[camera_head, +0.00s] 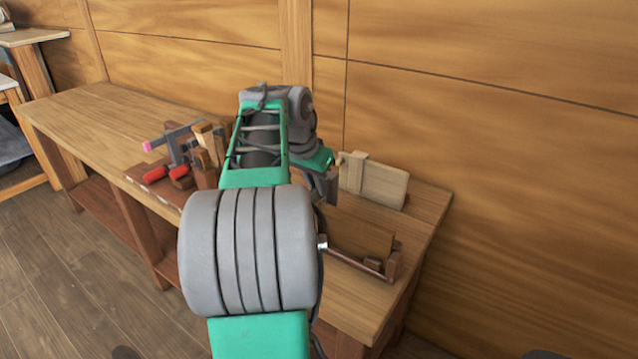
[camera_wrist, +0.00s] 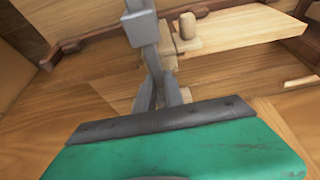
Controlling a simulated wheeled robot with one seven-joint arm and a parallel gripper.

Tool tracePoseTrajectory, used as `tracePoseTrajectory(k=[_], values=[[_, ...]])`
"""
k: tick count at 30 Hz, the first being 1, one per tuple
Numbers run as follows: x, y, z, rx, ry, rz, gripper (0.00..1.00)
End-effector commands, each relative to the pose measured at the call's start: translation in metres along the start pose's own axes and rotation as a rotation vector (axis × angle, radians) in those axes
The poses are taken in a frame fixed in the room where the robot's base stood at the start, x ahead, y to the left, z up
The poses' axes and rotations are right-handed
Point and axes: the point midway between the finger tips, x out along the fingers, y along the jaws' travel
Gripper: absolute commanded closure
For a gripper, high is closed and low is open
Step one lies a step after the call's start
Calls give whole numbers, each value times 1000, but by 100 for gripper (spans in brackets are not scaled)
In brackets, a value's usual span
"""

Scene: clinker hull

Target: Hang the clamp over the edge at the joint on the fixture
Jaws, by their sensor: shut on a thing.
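My gripper (camera_wrist: 162,92) is shut on a grey metal bar (camera_wrist: 140,22), which I take to be the clamp. The bar rises from between the fingers in the wrist view; its far end is cut off. In the head view my arm hides most of my gripper and the clamp. A pale upright board (camera_head: 383,187) with a short vertical strip, seemingly part of the fixture, stands just right of my gripper. In the wrist view a pale board (camera_wrist: 245,35) lies beyond the bar, with a wooden peg (camera_wrist: 187,26) beside it. Whether clamp and board touch, I cannot tell.
Several tools with red handles (camera_head: 156,174) and wooden blocks (camera_head: 206,150) stand on the bench (camera_head: 95,115), left of my arm. The bench's left part is clear. A panelled wall is behind.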

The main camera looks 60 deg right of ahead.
Motion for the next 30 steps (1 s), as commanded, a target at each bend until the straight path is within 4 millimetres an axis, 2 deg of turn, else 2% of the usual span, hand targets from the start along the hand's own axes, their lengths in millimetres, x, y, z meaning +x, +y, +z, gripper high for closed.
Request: tracePoseTrajectory(k=[19, 20, 28, 30], values=[[-2, 0, 9, -2, -4, 2, 100], [-2, 0, 9, -2, -5, 2, 85], [-1, 0, 9, -1, -5, 3, 63], [-1, 0, 9, -1, -5, 4, 62]])
